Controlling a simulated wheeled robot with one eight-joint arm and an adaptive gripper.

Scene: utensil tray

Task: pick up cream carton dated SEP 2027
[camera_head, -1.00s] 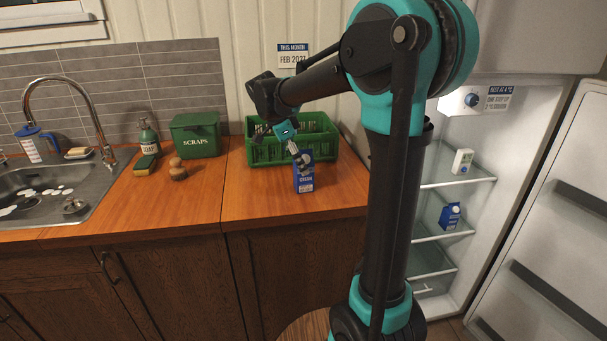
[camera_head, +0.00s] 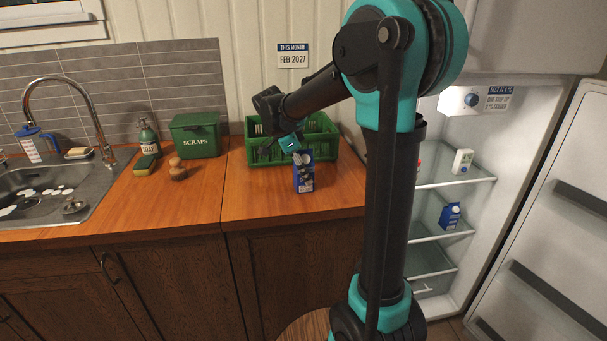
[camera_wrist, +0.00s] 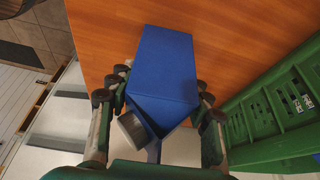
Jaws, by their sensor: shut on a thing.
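A blue carton (camera_head: 304,183) stands on the wooden counter in front of the green crate in the head view. In the wrist view the blue carton (camera_wrist: 165,65) lies between my fingers, with a grey round cap near its slanted top. My gripper (camera_head: 301,161) is shut on the carton from above, fingers on both sides; it also shows in the wrist view (camera_wrist: 158,118). The carton's date cannot be read. Another blue carton (camera_head: 450,216) stands on a fridge shelf, its date also too small to read.
The green crate (camera_head: 262,152) is close behind the carton. A green scraps bin (camera_head: 196,138), soap bottle (camera_head: 149,138) and sink (camera_head: 40,190) are to the left. The open fridge (camera_head: 455,182) is at right, with a white carton (camera_head: 462,161). A wall sign (camera_head: 292,56) reads FEB 2027.

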